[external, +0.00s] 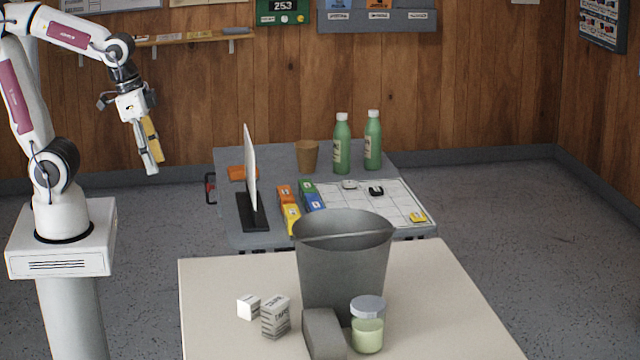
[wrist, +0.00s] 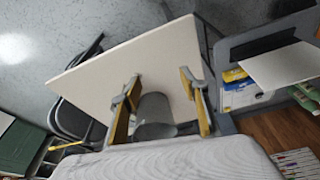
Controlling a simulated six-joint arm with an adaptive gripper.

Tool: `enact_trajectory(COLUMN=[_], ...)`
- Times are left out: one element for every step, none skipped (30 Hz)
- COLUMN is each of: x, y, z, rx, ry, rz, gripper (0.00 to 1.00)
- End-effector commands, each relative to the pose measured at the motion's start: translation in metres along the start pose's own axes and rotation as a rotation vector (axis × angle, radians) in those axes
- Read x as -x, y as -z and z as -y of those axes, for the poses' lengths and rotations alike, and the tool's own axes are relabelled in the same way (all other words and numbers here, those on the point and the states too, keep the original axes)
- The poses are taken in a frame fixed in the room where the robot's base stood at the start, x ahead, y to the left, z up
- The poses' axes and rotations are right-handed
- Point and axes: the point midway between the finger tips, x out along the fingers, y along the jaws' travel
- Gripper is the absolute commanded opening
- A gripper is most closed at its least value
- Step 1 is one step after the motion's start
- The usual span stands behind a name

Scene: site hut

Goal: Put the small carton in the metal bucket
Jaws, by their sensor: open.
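The metal bucket (external: 343,270) stands upright and open on the near cream table. Left of it are a small white box with printed sides, the carton (external: 276,318), and a smaller plain white cube (external: 248,307). I cannot tell for certain which one is the small carton. My gripper (external: 151,158) is raised at the left, well away from the near table, open and empty. In the wrist view my gripper (wrist: 160,78) shows its two yellow-padded fingers apart, with the bucket (wrist: 155,108) far off between them. The boxes cannot be made out there.
A grey block (external: 323,335) and a lidded jar (external: 367,326) stand close in front of the bucket. The cream table (external: 440,290) is clear at right. The grey table (external: 280,160) behind holds a monitor (external: 250,180), green bottles (external: 342,145), a brown cup (external: 307,156) and coloured boxes.

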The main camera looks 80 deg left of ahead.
Motion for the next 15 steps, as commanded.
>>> enact_trajectory(x=[-0.004, -0.006, -0.009, -0.011, -0.013, -0.016, -0.018, -0.021, -0.024, -0.026, -0.029, -0.032, -0.035, -0.037, -0.041], y=[0.004, 0.007, 0.011, 0.013, 0.016, 0.020, 0.023, 0.026, 0.029, 0.033, 0.035, 0.039, 0.042, 0.045, 0.049], z=[-0.004, -0.005, -0.008, -0.010, -0.012, -0.014, -0.016, -0.018, -0.021, -0.023, -0.025, -0.028, -0.031, -0.033, -0.036], rx=[-0.013, -0.020, -0.027, -0.032, -0.036, -0.042, -0.045, -0.047, -0.051, -0.052, -0.053, -0.054, -0.055, -0.055, -0.054], ry=[-0.002, -0.004, -0.005, -0.005, -0.006, -0.007, -0.007, -0.007, -0.008, -0.008, -0.008, -0.007, -0.007, -0.007, -0.006], rz=[0.017, 0.026, 0.036, 0.044, 0.052, 0.062, 0.069, 0.077, 0.086, 0.093, 0.101, 0.109, 0.116, 0.123, 0.131], gripper=[0.44, 0.44, 0.44, 0.44, 0.44, 0.44, 0.44, 0.44, 0.44, 0.44, 0.44, 0.44, 0.44, 0.44, 0.44])
